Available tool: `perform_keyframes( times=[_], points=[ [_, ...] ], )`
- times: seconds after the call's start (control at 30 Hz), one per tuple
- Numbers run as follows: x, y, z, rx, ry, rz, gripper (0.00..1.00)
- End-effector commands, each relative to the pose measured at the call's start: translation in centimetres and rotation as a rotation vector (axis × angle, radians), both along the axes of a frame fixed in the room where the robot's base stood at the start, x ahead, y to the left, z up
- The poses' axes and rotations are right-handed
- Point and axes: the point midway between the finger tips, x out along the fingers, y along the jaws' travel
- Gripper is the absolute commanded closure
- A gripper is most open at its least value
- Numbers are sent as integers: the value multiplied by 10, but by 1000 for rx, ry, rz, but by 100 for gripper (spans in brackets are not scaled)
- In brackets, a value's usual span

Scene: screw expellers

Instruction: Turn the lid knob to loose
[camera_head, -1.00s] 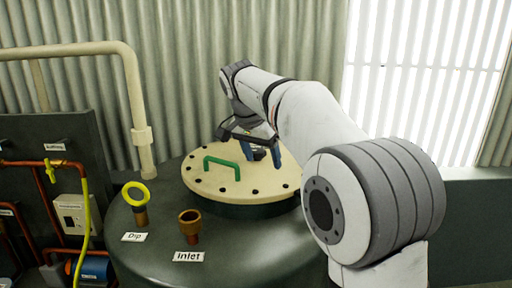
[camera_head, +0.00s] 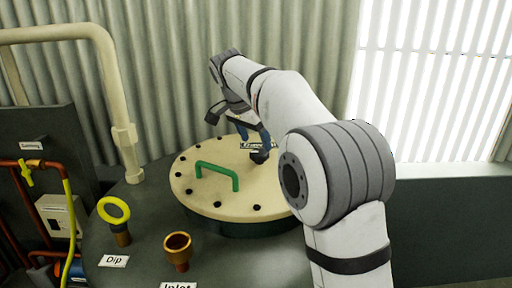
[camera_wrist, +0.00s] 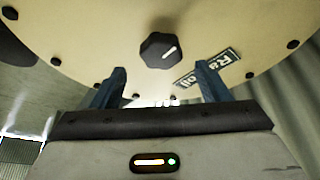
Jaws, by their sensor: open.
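The lid knob (camera_wrist: 160,50) is a dark faceted knob with a white pointer mark. In the wrist view it sits on the cream lid (camera_wrist: 100,30), ahead of my gripper (camera_wrist: 162,82) and between the lines of its two blue fingers. My gripper is open and empty, and the fingers look apart from the knob. In the head view the knob (camera_head: 259,156) shows dark near the back right of the lid (camera_head: 215,205), with my gripper (camera_head: 255,134) close behind it. A label plate (camera_wrist: 208,68) beside the knob is only partly readable.
A green handle (camera_head: 218,172) stands on the lid, and dark bolts ring its edge. A yellow-ringed dip fitting (camera_head: 115,212) and a brass inlet (camera_head: 178,250) stand on the tank at left. A cream pipe (camera_head: 118,100) rises behind them. A corrugated wall (camera_head: 180,60) is at the back.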

Motion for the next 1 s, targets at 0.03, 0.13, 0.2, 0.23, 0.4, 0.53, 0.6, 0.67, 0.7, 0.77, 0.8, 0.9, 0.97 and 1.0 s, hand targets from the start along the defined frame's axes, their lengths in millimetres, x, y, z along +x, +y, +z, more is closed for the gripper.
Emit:
perform_keyframes(
  times=[0.03, 0.13, 0.2, 0.23, 0.4, 0.53, 0.6, 0.67, 0.7, 0.77, 0.8, 0.9, 0.97, 1.0],
  points=[
    [2, -2, -7, -2, 3, 1, 31],
    [6, -5, -22, -2, 3, 4, 31],
    [8, -6, -29, -1, 3, 4, 31],
    [9, -7, -32, -1, 2, 6, 31],
    [11, -8, -41, 0, 0, 8, 31],
    [11, -7, -42, 0, 0, 9, 31],
    [11, -7, -42, 0, 0, 9, 31],
    [11, -7, -42, 0, 0, 9, 33],
    [11, -7, -42, 0, 0, 10, 36],
    [11, -7, -42, 0, 0, 10, 41],
    [11, -7, -42, 0, 0, 10, 45],
    [11, -7, -42, 0, 0, 10, 53],
    [11, -7, -42, 0, 0, 10, 58],
    [11, -6, -42, 0, 0, 10, 61]
  ],
)
